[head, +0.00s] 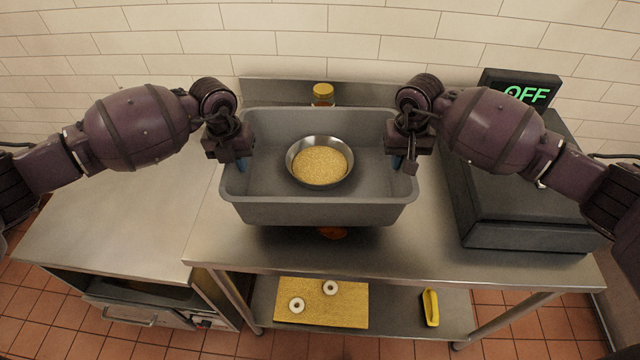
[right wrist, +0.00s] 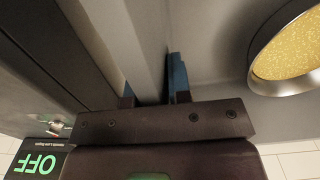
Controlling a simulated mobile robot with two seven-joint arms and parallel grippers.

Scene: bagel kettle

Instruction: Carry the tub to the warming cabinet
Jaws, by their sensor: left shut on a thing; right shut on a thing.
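The grey tub (head: 315,212) is level above the steel table, with a dark shadow under its front edge. A steel bowl (head: 320,184) of yellow grains stands inside it and also shows in the right wrist view (right wrist: 282,88). My left gripper (head: 241,162) is shut on the tub's left wall. My right gripper (head: 398,163) is shut on its right wall; in the right wrist view its blue fingers (right wrist: 152,85) straddle the wall. I cannot tell for certain which unit is the warming cabinet.
A dark box (head: 520,190) with a green OFF display (head: 532,95) stands at right. A steel counter (head: 120,215) at left is clear, with an open-fronted unit (head: 130,305) below. A jar (head: 323,94) stands behind the tub. The lower shelf holds a yellow board (head: 345,310) with two white rings.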

